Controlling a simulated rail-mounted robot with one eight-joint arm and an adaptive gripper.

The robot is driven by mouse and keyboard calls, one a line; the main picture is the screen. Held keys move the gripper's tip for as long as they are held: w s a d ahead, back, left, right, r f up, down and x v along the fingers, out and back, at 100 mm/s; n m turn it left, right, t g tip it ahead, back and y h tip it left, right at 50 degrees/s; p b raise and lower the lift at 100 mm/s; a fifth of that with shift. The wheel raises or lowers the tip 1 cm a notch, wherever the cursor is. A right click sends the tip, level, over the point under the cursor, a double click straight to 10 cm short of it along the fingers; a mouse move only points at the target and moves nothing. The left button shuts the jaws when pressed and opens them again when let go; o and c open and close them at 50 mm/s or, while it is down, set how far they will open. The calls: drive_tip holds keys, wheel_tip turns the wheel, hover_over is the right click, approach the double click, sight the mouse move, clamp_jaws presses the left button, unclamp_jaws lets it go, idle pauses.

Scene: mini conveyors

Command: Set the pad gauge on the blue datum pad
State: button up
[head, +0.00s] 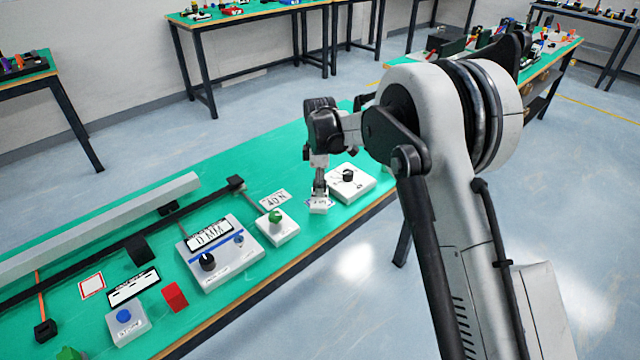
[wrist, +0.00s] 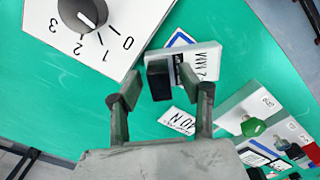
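The pad gauge, a small white block with printed lettering and a black upright grip, shows in the wrist view (wrist: 206,62) and small in the head view (head: 320,206). The blue-bordered datum pad (wrist: 180,38) is mostly covered by the gauge in the wrist view; one blue-and-white corner shows past it. The gauge appears to overlap the pad, but I cannot tell whether it is seated or still above it. My gripper (wrist: 160,76) is open, with a finger on each side of the black grip and visible gaps. In the head view my gripper (head: 319,186) points down at the gauge.
A white dial box (head: 352,184) stands close to the right of my gripper. A "40 N" card (head: 275,199) and a green-knob box (head: 278,228) are to the left. Farther left are a grey control panel (head: 222,262) and a red block (head: 175,297).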

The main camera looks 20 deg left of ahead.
wheel_tip(320, 180, up, 12)
drive_tip(key=p, duration=0.1)
drive_tip(key=shift+r, duration=0.2)
idle(0.3)
drive_tip(key=s+d+r+m+t, duration=0.1)
drive_tip(key=s+d+r+m, duration=0.3)
drive_tip(key=d, duration=0.5)
drive_tip(key=s+d+r+m+t+y, duration=0.1)
drive_tip(key=s+d+r+m, duration=0.25)
drive_tip(key=d+r, duration=0.4)
drive_tip(key=s+d+r+m+t, duration=0.15)
drive_tip(key=s+d+r, duration=0.3)
drive_tip(key=d, duration=0.45)
drive_tip(key=s+d+f+m+t, duration=0.2)
drive_tip(key=s+d+m, duration=0.4)
drive_tip(key=s, duration=0.5)
drive_tip(key=s+d+f+m+t+h, duration=0.1)
drive_tip(key=s+d+f+m, duration=0.2)
drive_tip(key=s+d, duration=0.8)
drive_tip(key=m, duration=0.2)
drive_tip(key=shift+s+m+t, duration=0.3)
drive_tip(key=shift+m+t, duration=0.05)
drive_tip(key=shift+m, duration=0.05)
